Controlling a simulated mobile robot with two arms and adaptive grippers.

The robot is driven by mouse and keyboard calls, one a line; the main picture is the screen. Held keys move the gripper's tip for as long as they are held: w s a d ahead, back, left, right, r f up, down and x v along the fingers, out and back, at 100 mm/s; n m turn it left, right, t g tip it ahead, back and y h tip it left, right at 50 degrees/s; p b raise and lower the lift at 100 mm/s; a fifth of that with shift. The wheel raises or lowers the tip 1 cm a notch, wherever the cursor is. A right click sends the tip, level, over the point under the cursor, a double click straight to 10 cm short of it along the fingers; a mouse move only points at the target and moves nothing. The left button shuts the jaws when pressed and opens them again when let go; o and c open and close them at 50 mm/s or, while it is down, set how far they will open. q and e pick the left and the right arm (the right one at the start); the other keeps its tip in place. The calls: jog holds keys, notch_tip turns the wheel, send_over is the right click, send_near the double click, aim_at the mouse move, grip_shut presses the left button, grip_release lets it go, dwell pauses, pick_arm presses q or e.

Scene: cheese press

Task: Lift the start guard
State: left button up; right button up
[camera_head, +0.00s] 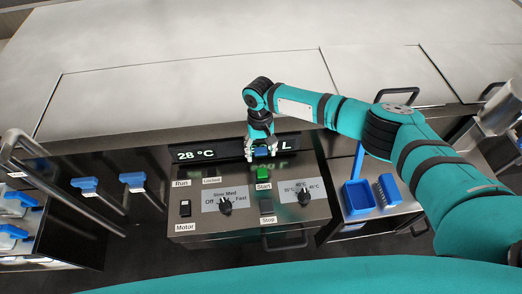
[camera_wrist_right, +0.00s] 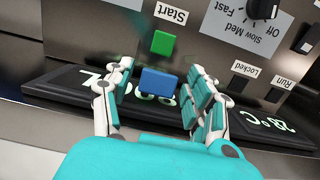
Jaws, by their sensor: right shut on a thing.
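The control panel (camera_head: 285,225) carries a green Start button (camera_head: 263,173), which also shows in the wrist view (camera_wrist_right: 162,43). A small blue tab (camera_wrist_right: 157,82), seemingly part of the start guard, is beside the button on the display's side; in the head view it is a blue spot (camera_head: 262,152). The rest of the guard is hard to make out, perhaps clear. My right gripper (camera_head: 262,155) reaches down over the display, shut on the blue tab, with a finger on each side of it (camera_wrist_right: 158,92). The green button looks uncovered to the wrist camera. My left gripper is out of view.
A grey Stop button (camera_head: 267,219), two black knobs (camera_head: 225,205) and a Motor switch (camera_head: 185,208) are on the panel. A display strip (camera_head: 205,154) runs behind it. A blue tray (camera_head: 358,197) stands at right; blue-handled items (camera_head: 88,186) are at left.

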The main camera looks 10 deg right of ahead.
aim_at(260, 147)
jog(key=o, duration=0.8)
jog(key=r, duration=0.4)
jog(key=w+r, duration=0.1)
jog(key=r, duration=0.7)
jog(key=shift+w, duration=0.25)
jog(key=shift+f, duration=0.1)
